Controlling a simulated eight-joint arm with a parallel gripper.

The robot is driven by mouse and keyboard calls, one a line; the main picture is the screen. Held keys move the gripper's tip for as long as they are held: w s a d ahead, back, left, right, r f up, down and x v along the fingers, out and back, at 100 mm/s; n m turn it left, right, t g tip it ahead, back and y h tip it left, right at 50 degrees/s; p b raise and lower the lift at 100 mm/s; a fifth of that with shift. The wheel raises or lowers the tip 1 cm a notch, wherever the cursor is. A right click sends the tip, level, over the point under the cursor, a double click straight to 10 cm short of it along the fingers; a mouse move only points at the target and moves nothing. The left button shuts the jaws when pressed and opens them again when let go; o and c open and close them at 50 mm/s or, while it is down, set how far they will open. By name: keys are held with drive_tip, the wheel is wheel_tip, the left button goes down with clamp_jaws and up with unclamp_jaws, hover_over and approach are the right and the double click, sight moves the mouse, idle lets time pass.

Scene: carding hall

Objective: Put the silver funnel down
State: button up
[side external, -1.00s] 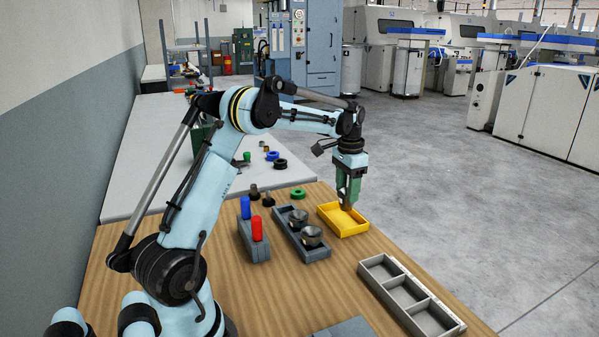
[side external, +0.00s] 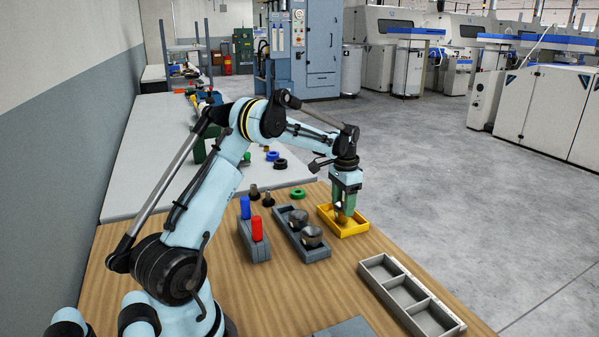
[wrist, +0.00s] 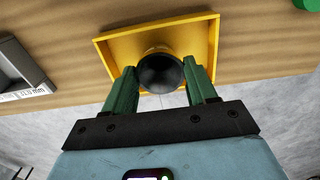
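The silver funnel (wrist: 160,73) shows in the wrist view as a dark round mouth between the two green fingers of my gripper (wrist: 160,80). Both fingers meet its sides. In the side view my gripper (side external: 343,211) points down into the yellow tray (side external: 364,224), with the funnel low between the fingertips, tinted yellow by the tray. The tray also shows in the wrist view (wrist: 208,40), below the funnel. Whether the funnel touches the tray floor cannot be told.
A dark grey holder (side external: 287,238) with two metal pieces stands left of the tray. A grey block (side external: 258,248) carries blue and red cylinders. A three-compartment grey box (side external: 388,283) lies at the front right. A green ring (side external: 298,193) lies behind. Bare wood lies between.

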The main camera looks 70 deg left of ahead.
drive_tip(key=o, duration=0.3)
drive_tip(key=shift+o, duration=0.2)
wheel_tip(320, 180, up, 12)
drive_tip(key=s+d+r+t+y, duration=0.1)
drive_tip(key=s+d+r+t, duration=0.1)
drive_tip(key=d, duration=0.5)
drive_tip(key=s+d+r+t, duration=0.1)
drive_tip(key=s+d+r, duration=0.15)
drive_tip(key=d, duration=0.45)
drive_tip(key=s+d+f+t+h, duration=0.1)
drive_tip(key=s+d+f+t, duration=0.3)
drive_tip(key=s+d, duration=0.7)
wheel_tip(320, 180, down, 2)
drive_tip(key=shift+d+f, duration=0.1)
drive_tip(key=shift+d, duration=0.65)
